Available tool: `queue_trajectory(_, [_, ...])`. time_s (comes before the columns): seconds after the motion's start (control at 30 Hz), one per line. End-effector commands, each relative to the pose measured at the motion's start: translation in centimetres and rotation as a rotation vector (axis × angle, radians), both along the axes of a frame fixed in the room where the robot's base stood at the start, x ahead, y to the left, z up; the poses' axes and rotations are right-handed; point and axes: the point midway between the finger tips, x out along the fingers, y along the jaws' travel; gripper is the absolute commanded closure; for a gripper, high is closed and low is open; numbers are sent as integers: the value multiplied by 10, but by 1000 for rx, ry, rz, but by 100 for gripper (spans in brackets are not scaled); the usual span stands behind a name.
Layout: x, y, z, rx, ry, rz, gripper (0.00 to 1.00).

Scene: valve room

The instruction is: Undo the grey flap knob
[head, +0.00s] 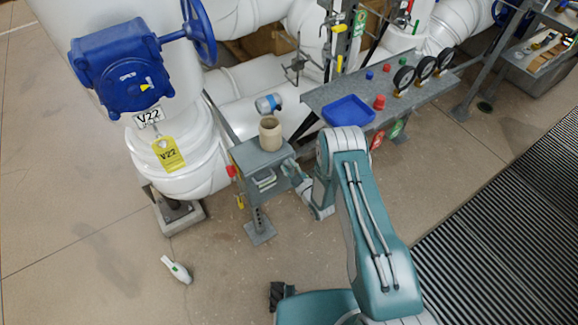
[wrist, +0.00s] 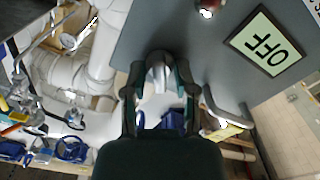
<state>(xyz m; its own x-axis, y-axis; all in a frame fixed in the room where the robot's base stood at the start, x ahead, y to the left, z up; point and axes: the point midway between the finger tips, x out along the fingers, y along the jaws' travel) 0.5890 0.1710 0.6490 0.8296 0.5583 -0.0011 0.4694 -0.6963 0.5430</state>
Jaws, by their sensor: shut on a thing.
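In the wrist view, my gripper (wrist: 158,90) has its two dark fingers on either side of a light grey, rounded piece, which looks like the grey flap knob (wrist: 159,72). It stands at the edge of a flat grey panel (wrist: 205,60). The gripper is shut on it. In the head view, my gripper (head: 293,172) is at the right side of a small grey stand (head: 258,158). The knob cannot be made out there, and the flap's own state cannot be told.
An OFF label (wrist: 268,45) is on the panel. A beige cup (head: 270,133) stands on the stand. A grey bench (head: 330,92) behind bears a blue tray (head: 348,110) and several gauges. A blue valve box (head: 120,70) is at left. A white bottle (head: 177,270) lies on open floor.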

Motion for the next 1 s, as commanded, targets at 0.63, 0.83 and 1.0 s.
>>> queue_trajectory(0.63, [-3,4,-2,-500,-337,8,100])
queue_trajectory(0.83, [-3,4,-3,-623,-420,11,100])
queue_trajectory(1.0, [-3,4,-4,-699,-471,12,100])
